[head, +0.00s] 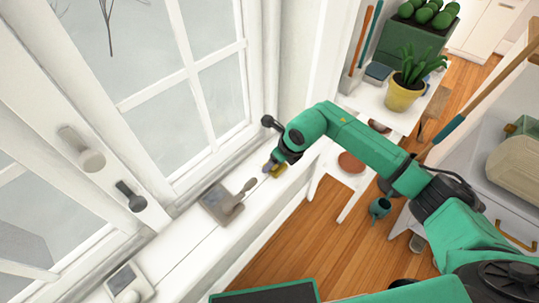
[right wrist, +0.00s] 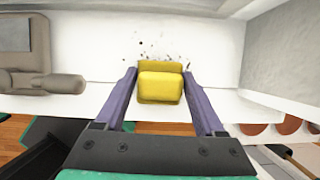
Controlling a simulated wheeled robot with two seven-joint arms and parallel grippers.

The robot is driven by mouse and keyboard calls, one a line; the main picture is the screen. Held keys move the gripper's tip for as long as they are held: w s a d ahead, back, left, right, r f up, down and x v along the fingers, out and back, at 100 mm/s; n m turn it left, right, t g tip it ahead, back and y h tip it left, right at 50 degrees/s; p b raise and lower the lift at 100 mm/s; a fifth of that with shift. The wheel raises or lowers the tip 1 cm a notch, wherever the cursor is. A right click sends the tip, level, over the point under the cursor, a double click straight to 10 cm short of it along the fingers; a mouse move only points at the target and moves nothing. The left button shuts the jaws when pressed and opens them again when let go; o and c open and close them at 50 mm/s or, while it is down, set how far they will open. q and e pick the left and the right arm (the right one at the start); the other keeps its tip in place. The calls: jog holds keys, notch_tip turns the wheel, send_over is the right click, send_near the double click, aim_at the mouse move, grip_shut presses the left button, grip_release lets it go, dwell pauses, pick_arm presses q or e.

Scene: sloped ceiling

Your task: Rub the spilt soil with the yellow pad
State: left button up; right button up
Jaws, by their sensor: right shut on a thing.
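The yellow pad (right wrist: 160,87) is between the two purple fingers of my right gripper (right wrist: 159,76), which is shut on it. In the head view, the pad (head: 279,171) shows small at the end of my right arm, by the gripper (head: 272,167), over the white windowsill (head: 185,262). The spilt soil (right wrist: 150,48) is a scatter of small dark specks on the white surface just beyond the pad's far edge. Whether the pad touches the sill is not clear. In the head view the soil cannot be made out. My left gripper is not in view.
A grey-brown device with a rounded handle (head: 222,203) stands on the sill, left of my right gripper; it also shows in the right wrist view (right wrist: 28,40). A window handle (head: 270,122) juts out close above the arm. A potted plant (head: 405,92) stands on the white shelf behind.

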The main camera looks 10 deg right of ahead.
aim_at(278, 174)
jog(key=shift+s+d+f+p, duration=0.1)
jog(key=shift+s+d+p, duration=0.4)
jog(key=shift+s+d, duration=0.8)
jog(key=shift+s+a+p, duration=0.3)
jog(key=shift+s+a, duration=0.3)
jog(key=shift+a, duration=0.35)
jog(key=shift+w+a+f+b, duration=0.1)
jog(key=shift+w+a+b, duration=0.7)
jog(key=shift+w+b, duration=0.2)
jog(key=shift+w+a+r+b, duration=0.1)
jog(key=shift+w+a+b, duration=0.35)
jog(key=shift+w+a, duration=0.35)
jog(key=shift+w+a+r+b, duration=0.1)
jog(key=shift+w+a+b, duration=0.4)
jog(key=shift+w, duration=0.35)
jog(key=shift+w+a+f+b, duration=0.2)
jog(key=shift+w+a+b, duration=0.75)
jog(key=shift+w, duration=0.1)
jog(key=shift+w+a+r, duration=0.1)
jog(key=shift+r, duration=0.05)
jog(key=shift+w+a+r+p, duration=0.1)
jog(key=shift+r+p, duration=0.95)
jog(key=shift+r, duration=0.45)
jog(key=shift+w+a+r+p, duration=0.1)
jog(key=shift+r+p, duration=0.95)
jog(key=shift+r, duration=0.6)
jog(key=shift+s+d, duration=0.1)
jog(key=shift+d, duration=0.05)
